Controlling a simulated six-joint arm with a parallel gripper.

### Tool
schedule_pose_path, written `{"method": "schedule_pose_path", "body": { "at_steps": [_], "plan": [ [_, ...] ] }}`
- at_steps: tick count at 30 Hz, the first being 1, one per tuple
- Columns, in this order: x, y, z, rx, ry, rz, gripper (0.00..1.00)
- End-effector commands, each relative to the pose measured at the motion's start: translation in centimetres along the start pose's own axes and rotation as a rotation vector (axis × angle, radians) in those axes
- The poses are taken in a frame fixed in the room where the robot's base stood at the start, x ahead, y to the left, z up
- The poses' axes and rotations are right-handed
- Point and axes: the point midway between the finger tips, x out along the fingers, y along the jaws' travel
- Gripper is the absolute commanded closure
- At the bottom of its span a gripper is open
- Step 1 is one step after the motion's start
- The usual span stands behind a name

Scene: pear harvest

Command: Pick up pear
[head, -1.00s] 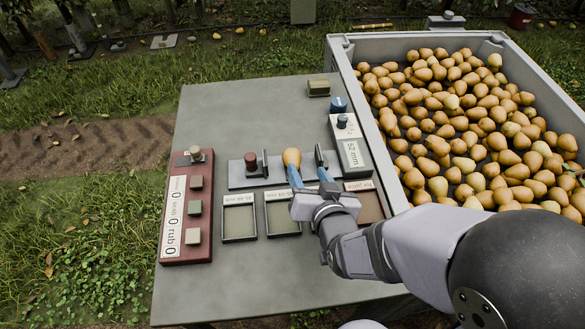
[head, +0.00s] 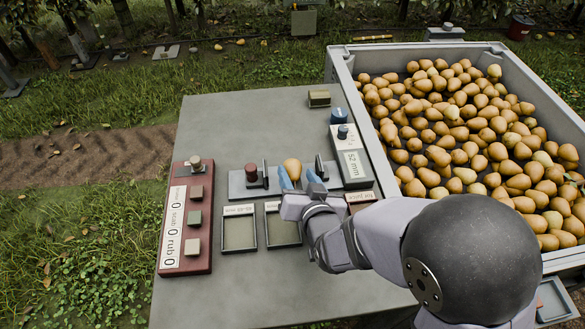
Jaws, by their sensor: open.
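A single yellow-tan pear (head: 292,168) stands on a grey plate (head: 238,186) on the table, between two dark upright plates. My gripper (head: 299,177) is open, with its two blue fingers at the pear's near side, one toward the left and one toward the right of it. The pear lies nearer the left finger. The fingers overlap the pear's lower part in the picture, so I cannot tell whether either touches it. Many more pears lie in the large grey bin (head: 344,72) at the right.
Shallow open trays (head: 239,209) sit in front of the plate, one partly hidden by my arm. A dark red panel with buttons (head: 170,257) is at the left. A "52 mm" display box (head: 355,167) stands right of the pear. The table's back left (head: 225,125) is clear.

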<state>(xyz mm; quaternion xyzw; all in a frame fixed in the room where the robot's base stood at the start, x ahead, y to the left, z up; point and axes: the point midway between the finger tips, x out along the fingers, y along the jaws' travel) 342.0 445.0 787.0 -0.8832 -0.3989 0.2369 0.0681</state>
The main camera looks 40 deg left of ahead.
Motion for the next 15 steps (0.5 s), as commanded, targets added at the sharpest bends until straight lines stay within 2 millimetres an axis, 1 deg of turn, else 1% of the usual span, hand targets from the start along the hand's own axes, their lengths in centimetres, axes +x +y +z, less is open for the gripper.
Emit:
{"method": "schedule_pose_path", "body": {
  "at_steps": [3,6,9,15],
  "plan": [
    [1.5,0.1,0.0,0.000,0.000,0.001,0.52],
    [2.4,0.1,0.0,0.000,0.001,0.000,0.52],
    [2.8,0.1,0.0,0.000,0.000,0.000,0.52],
    [2.9,0.1,0.0,0.000,0.000,0.000,0.52]
  ]
}}
